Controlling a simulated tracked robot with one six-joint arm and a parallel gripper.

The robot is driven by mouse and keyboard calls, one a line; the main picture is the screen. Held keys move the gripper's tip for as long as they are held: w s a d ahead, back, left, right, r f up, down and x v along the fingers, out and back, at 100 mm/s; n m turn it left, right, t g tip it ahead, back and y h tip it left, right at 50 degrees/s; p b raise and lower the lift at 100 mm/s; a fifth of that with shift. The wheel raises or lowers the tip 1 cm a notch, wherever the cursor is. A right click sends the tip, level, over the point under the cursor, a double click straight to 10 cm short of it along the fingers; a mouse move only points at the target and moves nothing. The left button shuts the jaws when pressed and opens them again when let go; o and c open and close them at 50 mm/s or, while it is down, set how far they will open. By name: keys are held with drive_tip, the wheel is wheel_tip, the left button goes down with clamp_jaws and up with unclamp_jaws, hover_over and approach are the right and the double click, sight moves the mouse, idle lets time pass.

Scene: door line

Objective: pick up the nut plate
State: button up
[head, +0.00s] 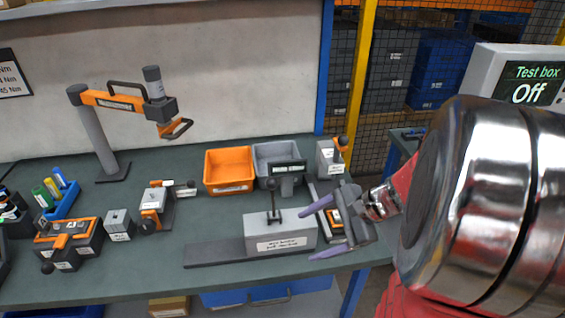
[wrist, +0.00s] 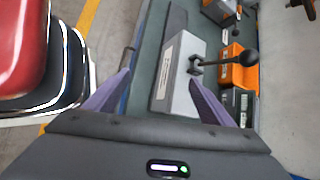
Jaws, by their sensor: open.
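My gripper (head: 305,236) is open and empty at the right end of the bench, with its purple fingers pointing left. Its fingers also show in the wrist view (wrist: 159,77), spread apart with nothing held between them. The fingertips are close to a grey labelled block with a black lever (head: 281,234), which also shows in the wrist view (wrist: 182,80); I cannot tell whether they touch it. No part is clearly readable as the nut plate, as the labels are too small. An orange and dark device (head: 335,222) is partly hidden behind my gripper.
An orange bin (head: 229,170) and a grey bin (head: 278,160) stand behind the block. An orange-grey fixture (head: 155,205), a small grey block (head: 119,224) and an orange-topped holder (head: 70,240) are left. An orange tool arm (head: 120,102) stands at the back. The bench front is clear.

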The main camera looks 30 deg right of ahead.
drive_tip(key=s+d+f+m+t+h, duration=0.1)
drive_tip(key=d+f+m+t, duration=0.2)
drive_tip(key=d+m, duration=0.4)
drive_tip(key=s+d+f+m+t+h, duration=0.2)
drive_tip(key=d+m, duration=0.5)
drive_tip(key=d, duration=0.7)
drive_tip(key=f+t, duration=0.1)
drive_tip(key=t, duration=0.1)
drive_tip(key=shift+f+t, duration=0.15)
drive_tip(key=shift+t, duration=0.15)
drive_tip(key=shift+x, duration=4.25)
drive_tip(key=shift+d, duration=0.1)
drive_tip(key=shift+x, duration=2.6)
drive_tip(key=shift+d, duration=0.1)
drive_tip(key=shift+c, duration=0.5)
